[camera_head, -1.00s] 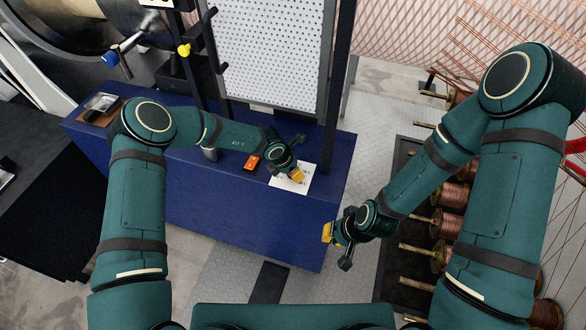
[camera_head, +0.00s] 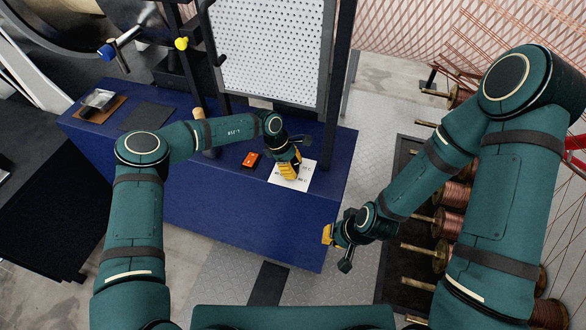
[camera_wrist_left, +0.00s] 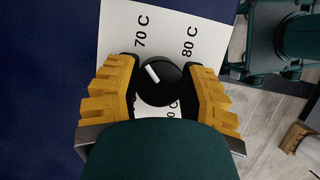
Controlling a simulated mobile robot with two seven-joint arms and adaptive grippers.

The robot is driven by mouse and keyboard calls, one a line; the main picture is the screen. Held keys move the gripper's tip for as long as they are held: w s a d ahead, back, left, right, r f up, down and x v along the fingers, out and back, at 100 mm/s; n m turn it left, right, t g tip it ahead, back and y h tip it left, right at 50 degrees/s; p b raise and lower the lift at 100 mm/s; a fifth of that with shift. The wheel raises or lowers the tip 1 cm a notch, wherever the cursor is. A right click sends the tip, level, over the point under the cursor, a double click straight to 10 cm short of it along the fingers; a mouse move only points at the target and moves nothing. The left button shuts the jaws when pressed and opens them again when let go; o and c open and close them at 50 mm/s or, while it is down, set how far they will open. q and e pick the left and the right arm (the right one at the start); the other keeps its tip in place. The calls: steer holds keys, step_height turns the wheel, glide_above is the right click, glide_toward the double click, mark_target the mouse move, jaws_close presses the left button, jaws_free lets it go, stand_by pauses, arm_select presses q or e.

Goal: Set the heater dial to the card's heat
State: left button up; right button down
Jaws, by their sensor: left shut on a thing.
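The heater dial is a round black knob (camera_wrist_left: 160,84) with a white pointer mark, set on a white scale plate (camera_wrist_left: 178,20). The wrist view shows "70 C" and "80 C" on the plate, plus a partly hidden label ending in "0 C". The pointer aims up-left in that view, to the left of "70 C". My left gripper (camera_head: 289,170) is shut on the knob, with its yellow fingers on both sides in the left wrist view (camera_wrist_left: 160,92). My right gripper (camera_head: 335,240) hangs apart, right of the bench; its jaw gap is unclear. I cannot identify the card.
The plate lies on the right part of a blue bench (camera_head: 250,215). A small orange-red item (camera_head: 251,160) lies left of the plate. A pegboard panel (camera_head: 268,50) and dark posts stand behind. Copper spools (camera_head: 447,224) stand in a rack at right.

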arm_select(q)
steer(key=shift+s+f+m+g, duration=0.1)
steer(key=shift+m+g, duration=0.2)
steer(key=shift+m, duration=0.4)
steer(key=o, duration=1.2)
